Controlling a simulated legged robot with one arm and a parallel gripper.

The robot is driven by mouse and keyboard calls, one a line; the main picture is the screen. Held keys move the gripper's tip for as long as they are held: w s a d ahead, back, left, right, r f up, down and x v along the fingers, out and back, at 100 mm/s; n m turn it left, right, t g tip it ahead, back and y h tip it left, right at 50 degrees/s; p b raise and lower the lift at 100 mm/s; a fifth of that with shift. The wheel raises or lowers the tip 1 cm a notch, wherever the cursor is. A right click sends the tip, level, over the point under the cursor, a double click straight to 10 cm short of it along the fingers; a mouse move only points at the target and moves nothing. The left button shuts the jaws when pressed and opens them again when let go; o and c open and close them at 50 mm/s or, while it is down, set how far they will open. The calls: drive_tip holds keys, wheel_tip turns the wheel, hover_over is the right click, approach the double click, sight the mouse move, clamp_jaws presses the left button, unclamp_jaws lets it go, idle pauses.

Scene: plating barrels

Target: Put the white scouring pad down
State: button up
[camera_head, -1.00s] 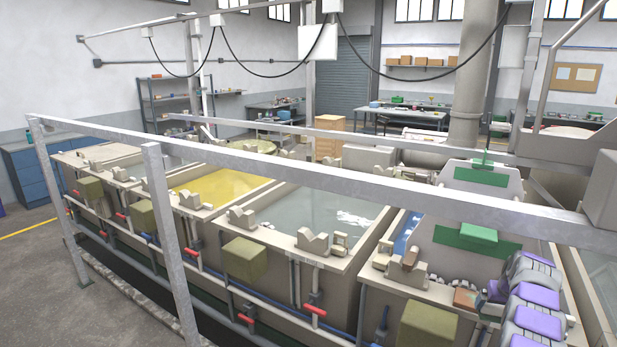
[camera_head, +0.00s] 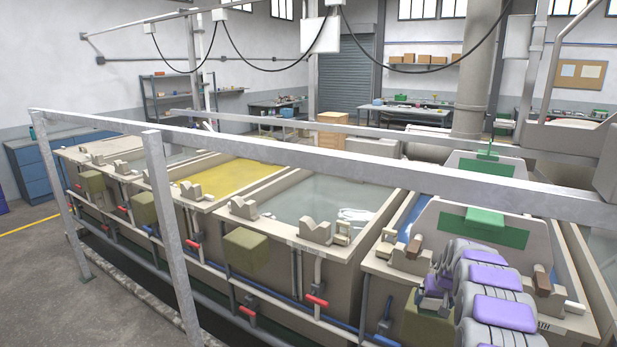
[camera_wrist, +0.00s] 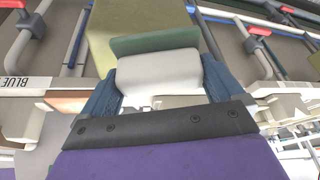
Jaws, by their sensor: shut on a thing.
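The white scouring pad (camera_wrist: 158,74) is between the two blue fingers of my gripper (camera_wrist: 158,88) in the wrist view. A green layer (camera_wrist: 155,41) shows along its far side. My gripper is shut on the pad, in front of an olive box (camera_wrist: 112,22). In the head view my gripper (camera_head: 432,294) is low at the right, by the front rim of the tank with the green-panelled barrel. I cannot make out the pad clearly there. Whether the pad touches anything beneath it cannot be told.
Plating tanks stand in a row, one with yellow liquid (camera_head: 225,180) and one with grey liquid (camera_head: 325,200). A metal rail (camera_head: 300,162) crosses in front. The barrel with green panels (camera_head: 480,230) rises beside my arm. Red-handled valves (camera_head: 316,300) and pipes line the tank fronts.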

drive_tip(key=s+a+f+n+b, duration=0.1)
drive_tip(key=s+a+f+b, duration=0.15)
drive_tip(key=a, duration=0.45)
drive_tip(key=s+a+f+b, duration=0.1)
drive_tip(key=s+a, duration=0.2)
drive_tip(key=a, duration=0.4)
drive_tip(key=s+a+f+n+b, duration=0.1)
drive_tip(key=s+a+f+b, duration=0.4)
drive_tip(key=s+a, duration=0.5)
drive_tip(key=s, duration=0.3)
drive_tip(key=shift+s+a+f, duration=0.25)
drive_tip(key=shift+a+f, duration=0.05)
drive_tip(key=shift+a, duration=0.05)
drive_tip(key=shift+a, duration=0.1)
